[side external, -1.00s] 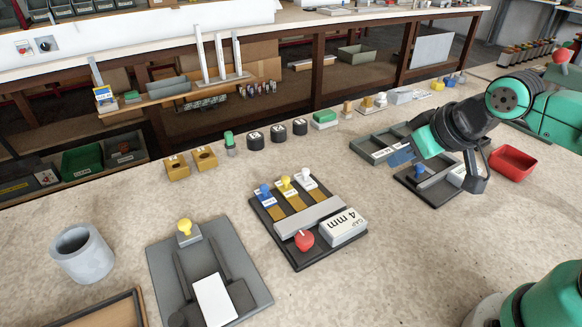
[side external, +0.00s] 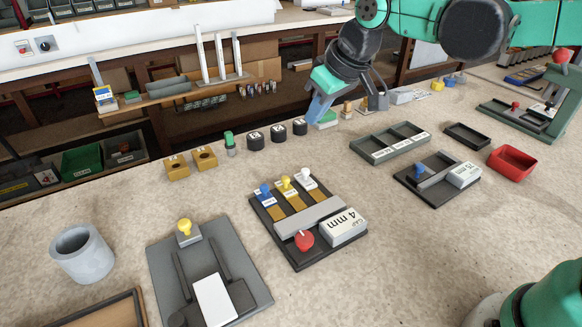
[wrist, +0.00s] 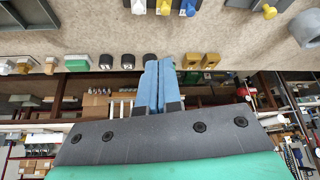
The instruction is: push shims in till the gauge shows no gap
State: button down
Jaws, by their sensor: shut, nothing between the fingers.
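The gauge fixture (side external: 276,241) is a dark plate in the middle of the bench. Its display block (side external: 343,227) reads "GAP 4 mm". Three shims lie side by side on it, with a blue knob (side external: 265,190), a yellow knob (side external: 286,183) and a white knob (side external: 305,175). A grey bar (side external: 309,215) crosses in front of them, and a red knob (side external: 304,239) stands at the front. My gripper (side external: 316,112) is shut and empty, above the bench's back edge, behind the fixture. In the wrist view its blue fingers (wrist: 160,65) are together, and the knobs show at the top.
A second plate with a blue knob (side external: 419,171), a compartment tray (side external: 390,142) and a red bin (side external: 512,160) stand to the right. A grey plate with a yellow knob (side external: 185,228) and a grey cup (side external: 81,254) are at left. Black cylinders (side external: 278,132) line the back.

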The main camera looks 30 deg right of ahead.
jog(key=n+g, duration=0.2)
send_over(258, 193)
notch_tip(258, 193, down, 4)
jog(key=x, duration=1)
jog(key=shift+w+a+f, duration=0.15)
jog(key=shift+w+a, duration=0.1)
jog(key=shift+w, duration=0.2)
jog(key=shift+s+d, duration=0.25)
jog(key=shift+s, duration=0.25)
jog(key=shift+s+d, duration=0.25)
jog(key=shift+s, duration=0.25)
jog(key=shift+s+d+f, duration=0.1)
jog(key=shift+s+d, duration=0.1)
jog(key=shift+s, duration=0.2)
jog(key=shift+s+d+f, duration=0.15)
jog(key=shift+s+d, duration=0.05)
jog(key=shift+s, duration=0.2)
jog(key=shift+s, duration=2.65)
